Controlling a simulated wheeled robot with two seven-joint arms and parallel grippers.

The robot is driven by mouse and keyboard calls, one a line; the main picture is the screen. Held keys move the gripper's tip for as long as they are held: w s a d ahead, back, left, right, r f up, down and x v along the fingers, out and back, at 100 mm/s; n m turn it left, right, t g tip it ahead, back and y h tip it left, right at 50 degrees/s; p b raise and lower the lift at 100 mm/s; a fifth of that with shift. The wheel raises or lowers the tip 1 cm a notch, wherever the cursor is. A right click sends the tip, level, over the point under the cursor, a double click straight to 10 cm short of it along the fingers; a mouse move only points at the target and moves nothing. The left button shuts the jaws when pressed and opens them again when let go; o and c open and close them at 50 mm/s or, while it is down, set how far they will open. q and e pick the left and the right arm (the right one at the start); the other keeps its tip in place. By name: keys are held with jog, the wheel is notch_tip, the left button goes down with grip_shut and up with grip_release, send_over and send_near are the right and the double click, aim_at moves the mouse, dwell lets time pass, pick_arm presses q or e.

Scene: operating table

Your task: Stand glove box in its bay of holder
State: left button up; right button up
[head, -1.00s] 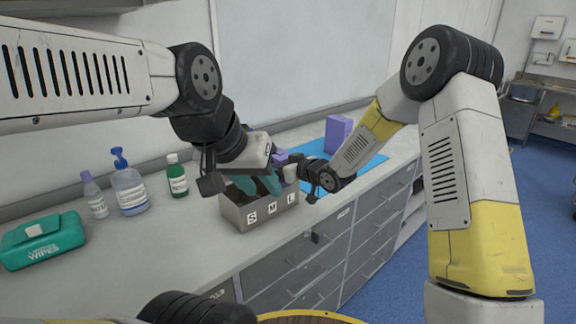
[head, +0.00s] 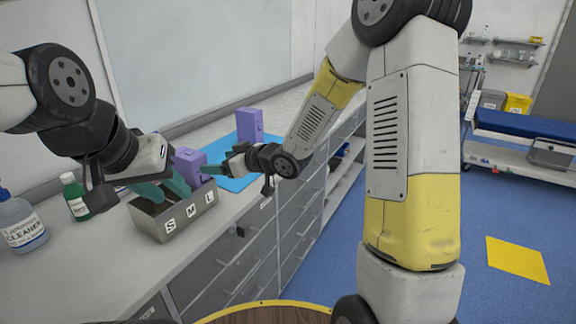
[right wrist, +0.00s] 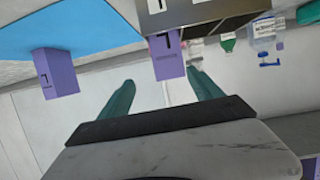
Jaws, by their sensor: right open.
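The grey metal holder (head: 178,222) with bay labels S, M and L stands on the counter. A purple glove box (head: 189,163) rises from the holder's L end; it also shows in the right wrist view (right wrist: 167,60), upright against the holder, its lower part hidden by the holder. A second purple box (head: 250,124) stands on the blue mat. My left gripper (head: 164,190) has its teal fingers over the S and M end, apart, with nothing seen between them. My right gripper (head: 212,171) is open to the right of the glove box, its fingers (right wrist: 161,92) clear of it.
A green bottle (head: 75,196) and a cleaner bottle (head: 22,225) stand left of the holder. The blue mat (head: 232,180) lies to the right with bare room on it. The wall runs behind; drawers drop off at the counter's front edge.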

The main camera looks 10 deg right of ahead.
jog(key=s+d+r+m+h, duration=0.3)
jog(key=s+d+r+h, duration=0.1)
jog(key=d, duration=0.6)
jog(key=s+d+r+m+h, duration=0.3)
jog(key=s+d+r+h, duration=0.15)
jog(key=d, duration=0.45)
jog(key=s+d+m+g, duration=0.1)
jog(key=s, duration=0.8)
jog(key=s+d+r+m+g, duration=0.1)
jog(key=s+d+m+g, duration=0.1)
jog(key=s, duration=0.7)
jog(key=shift+d, duration=0.3)
jog(key=shift+r, duration=0.1)
